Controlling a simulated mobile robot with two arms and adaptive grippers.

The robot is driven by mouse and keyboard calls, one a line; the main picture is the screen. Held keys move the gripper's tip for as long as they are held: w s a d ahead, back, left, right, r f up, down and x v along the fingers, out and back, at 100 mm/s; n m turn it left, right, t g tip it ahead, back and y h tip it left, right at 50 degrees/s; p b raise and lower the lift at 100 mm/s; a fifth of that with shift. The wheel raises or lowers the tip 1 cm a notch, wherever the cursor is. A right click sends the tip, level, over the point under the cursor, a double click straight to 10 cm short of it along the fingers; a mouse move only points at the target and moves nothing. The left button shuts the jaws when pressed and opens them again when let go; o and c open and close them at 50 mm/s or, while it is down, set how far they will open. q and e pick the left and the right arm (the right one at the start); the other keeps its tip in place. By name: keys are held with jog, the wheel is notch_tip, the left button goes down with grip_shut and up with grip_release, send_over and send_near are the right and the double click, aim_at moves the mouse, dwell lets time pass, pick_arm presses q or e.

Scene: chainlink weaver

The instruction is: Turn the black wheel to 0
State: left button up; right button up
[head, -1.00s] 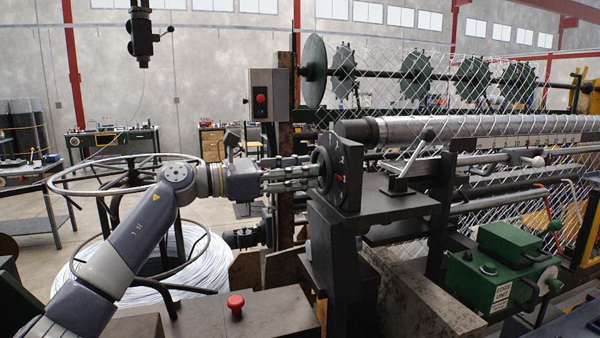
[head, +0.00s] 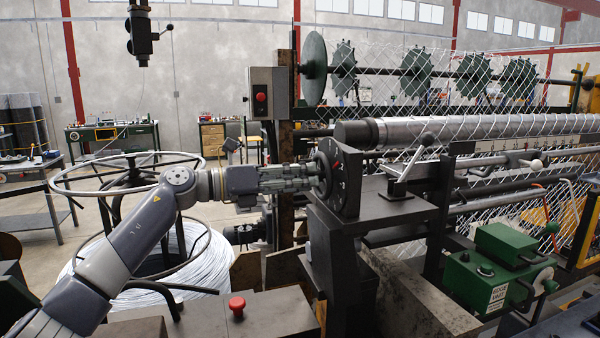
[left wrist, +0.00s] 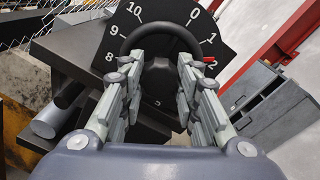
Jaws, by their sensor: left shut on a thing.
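The black wheel (left wrist: 160,28) sits in front of a black dial plate (left wrist: 110,32) with white numbers. In the left wrist view, its red pointer (left wrist: 209,59) is by the 2, with 1 and 0 further up. The wheel (head: 325,165) is seen edge-on in the head view, on the left face of the machine. My left gripper (left wrist: 156,65) is shut on the wheel, one finger at each side of its hub; the exact contact is partly hidden by the fingers. It also shows in the head view (head: 316,178). My right gripper is out of view.
A post with a red-button box (head: 264,94) rises behind my left gripper. A wire coil (head: 155,275) under a ring frame lies left, and a red button (head: 237,304) is below.

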pick_arm(q)
jog(key=shift+w+a+r+n+g+p, duration=0.15)
jog(key=shift+n+p, duration=1.45)
jog(key=shift+n, duration=0.9)
jog(key=shift+r+n+g+p, duration=0.15)
jog(key=shift+n+p, duration=1.4)
jog(key=shift+n, duration=0.95)
jog(key=o, duration=1.1)
jog(key=shift+c, duration=0.2)
jog(key=shift+f, duration=0.2)
jog(key=v, duration=1.2)
jog(key=shift+f, duration=0.15)
